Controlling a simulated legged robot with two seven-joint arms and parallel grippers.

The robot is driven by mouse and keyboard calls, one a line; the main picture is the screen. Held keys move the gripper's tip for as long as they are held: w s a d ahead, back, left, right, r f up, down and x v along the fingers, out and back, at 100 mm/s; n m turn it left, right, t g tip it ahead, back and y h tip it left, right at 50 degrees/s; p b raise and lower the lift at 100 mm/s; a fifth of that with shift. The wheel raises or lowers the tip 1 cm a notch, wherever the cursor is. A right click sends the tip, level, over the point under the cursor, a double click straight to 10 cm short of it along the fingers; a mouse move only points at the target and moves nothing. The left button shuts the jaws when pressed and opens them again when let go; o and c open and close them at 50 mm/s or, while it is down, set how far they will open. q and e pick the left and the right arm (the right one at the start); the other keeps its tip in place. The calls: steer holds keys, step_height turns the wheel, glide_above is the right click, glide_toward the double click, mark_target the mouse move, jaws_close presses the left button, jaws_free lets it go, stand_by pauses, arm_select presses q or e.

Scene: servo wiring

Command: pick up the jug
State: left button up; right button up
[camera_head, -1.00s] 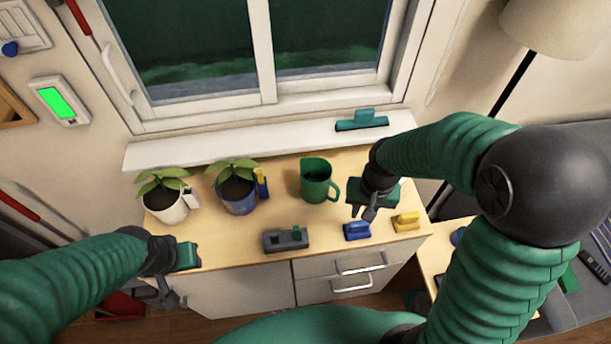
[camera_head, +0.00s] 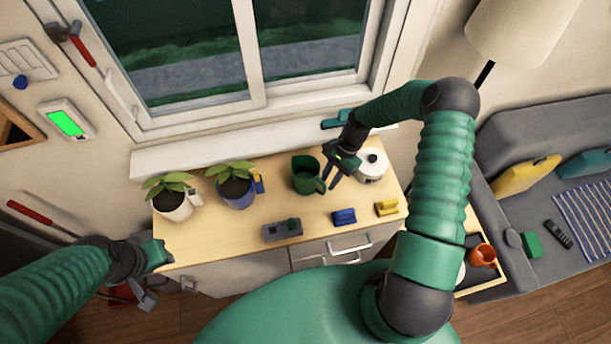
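The green jug (camera_head: 304,178) stands upright on the wooden cabinet top, below the window, with its handle on its right side. My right gripper (camera_head: 329,184) is just right of the jug, pointing down, with its two fingers apart close to the handle. Whether a finger touches the handle I cannot tell. The jug still rests on the top.
Two potted plants (camera_head: 174,204) (camera_head: 236,192) stand left of the jug. A white canister (camera_head: 371,166) is close on the right, behind my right gripper. A grey tool (camera_head: 282,231), a blue block (camera_head: 344,217) and a yellow block (camera_head: 386,208) lie along the front edge.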

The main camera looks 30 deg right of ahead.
steer(key=p+x, duration=0.1)
steer(key=x, duration=0.3)
steer(key=shift+s+d+f, duration=0.1)
steer(key=shift+s+f, duration=0.15)
steer(key=shift+w+f, duration=0.1)
steer(key=shift+f, duration=0.35)
steer(key=shift+a, duration=0.25)
steer(key=shift+c, duration=0.7)
steer(key=shift+r, duration=0.1)
jaws_close()
